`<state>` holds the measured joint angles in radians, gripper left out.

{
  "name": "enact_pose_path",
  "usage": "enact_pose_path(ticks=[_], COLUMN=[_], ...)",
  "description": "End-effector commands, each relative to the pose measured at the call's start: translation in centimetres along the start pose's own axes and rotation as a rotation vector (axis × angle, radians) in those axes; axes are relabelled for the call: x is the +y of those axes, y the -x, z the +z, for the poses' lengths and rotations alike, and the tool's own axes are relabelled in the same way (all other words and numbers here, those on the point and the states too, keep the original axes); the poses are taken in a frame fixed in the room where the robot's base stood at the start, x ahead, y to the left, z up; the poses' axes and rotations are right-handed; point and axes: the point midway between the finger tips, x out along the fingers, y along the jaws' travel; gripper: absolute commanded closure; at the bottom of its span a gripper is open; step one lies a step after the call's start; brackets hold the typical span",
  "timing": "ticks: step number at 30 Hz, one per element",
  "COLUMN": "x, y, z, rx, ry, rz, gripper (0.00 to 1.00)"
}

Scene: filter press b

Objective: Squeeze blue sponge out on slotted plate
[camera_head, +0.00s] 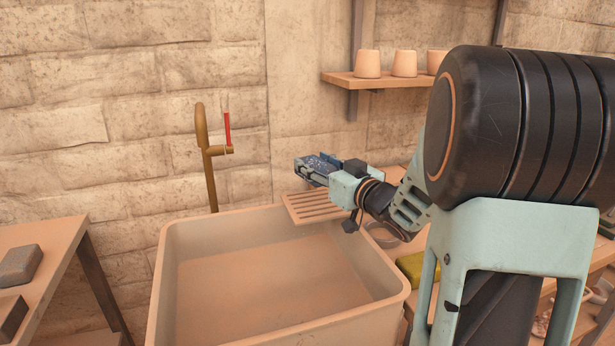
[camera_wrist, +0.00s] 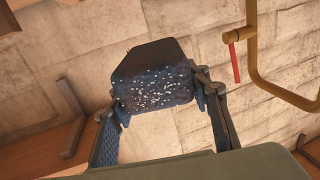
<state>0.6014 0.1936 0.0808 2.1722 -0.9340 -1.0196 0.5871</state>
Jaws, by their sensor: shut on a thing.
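The blue sponge (camera_wrist: 155,80) is dark blue with white specks and sits between the two fingers of my gripper (camera_wrist: 158,100) in the wrist view. In the head view my gripper (camera_head: 318,168) is shut on the sponge, of which a speckled part shows between the fingers. The gripper holds it above the slotted plate (camera_head: 312,207), a tan slatted piece at the back right corner of the sink. The sponge looks apart from the plate. My gripper and wrist hide the plate's right part.
The wide sink (camera_head: 280,275) looks empty. A brass tap (camera_head: 207,150) with a red lever (camera_head: 227,128) stands behind it. Cups (camera_head: 367,64) stand on a wall shelf (camera_head: 385,80). A yellow-green block (camera_head: 411,268) lies right of the sink. A side table (camera_head: 45,260) holds grey blocks.

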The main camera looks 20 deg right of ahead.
Motion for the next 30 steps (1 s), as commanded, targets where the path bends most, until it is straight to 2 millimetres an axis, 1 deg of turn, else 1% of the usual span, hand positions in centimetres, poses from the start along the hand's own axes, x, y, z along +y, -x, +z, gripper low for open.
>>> enact_pose_path(ticks=[5,8,18,21,24,30], x=[0.1,0.1,0.1,0.1,0.1,0.1], y=[0.0,0.0,0.0,0.0,0.0,0.0], z=[0.5,1.2,4.9,5.6,6.0,5.9], rx=[0.005,0.005,0.004,0.004,0.004,0.004], ry=[0.000,-0.001,-0.002,-0.001,-0.001,-0.001], rz=[0.000,0.000,0.000,0.000,0.000,0.000], gripper=[0.74,0.74,0.74,0.74,0.74,0.74])
